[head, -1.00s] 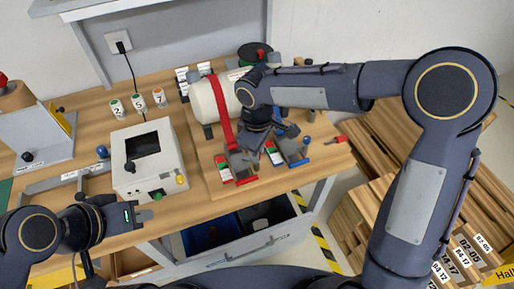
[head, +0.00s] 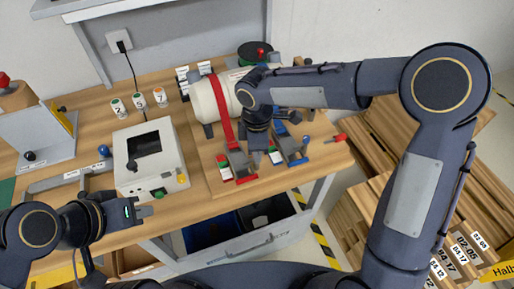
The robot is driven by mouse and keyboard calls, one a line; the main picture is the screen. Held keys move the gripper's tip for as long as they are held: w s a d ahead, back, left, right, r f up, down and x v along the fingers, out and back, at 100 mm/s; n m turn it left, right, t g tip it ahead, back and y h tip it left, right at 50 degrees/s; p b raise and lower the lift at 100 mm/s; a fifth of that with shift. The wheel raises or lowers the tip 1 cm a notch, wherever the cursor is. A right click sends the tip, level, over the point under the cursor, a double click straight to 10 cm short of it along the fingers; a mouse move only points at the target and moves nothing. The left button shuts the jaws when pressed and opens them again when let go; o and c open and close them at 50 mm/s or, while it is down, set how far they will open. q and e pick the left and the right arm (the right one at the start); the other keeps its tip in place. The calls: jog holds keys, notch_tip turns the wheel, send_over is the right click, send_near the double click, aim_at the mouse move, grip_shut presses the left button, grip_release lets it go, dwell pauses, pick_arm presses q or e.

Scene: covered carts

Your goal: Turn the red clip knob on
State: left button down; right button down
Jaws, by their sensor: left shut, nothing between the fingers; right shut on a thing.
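The red clip (head: 240,176) sits on the wooden board at the end of a red strap (head: 222,115), which passes over a white cylinder (head: 206,101). My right gripper (head: 257,160) points down at the right side of the red clip and is shut on its knob; the fingers largely hide the knob. A blue clip (head: 294,153) lies just to the right. My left gripper (head: 150,204) is shut and empty at the front left, in front of the white box.
An open drawer (head: 250,244) is below the table edge. Wooden crates (head: 400,150) stand on the right.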

jog(key=c, duration=1.3)
grip_release()
notch_tip(320, 180, up, 8)
jog(key=shift+f+b, duration=0.1)
jog(key=shift+b, duration=0.2)
jog(key=s+d+r+m+t+y, duration=0.3)
jog(key=s+d+m, duration=1.05)
jog(key=d, duration=0.35)
jog(key=s+f+m+t, duration=0.2)
jog(key=s+m, duration=0.4)
jog(key=shift+d+f+t+y, duration=0.3)
jog(key=shift+d+y, duration=0.1)
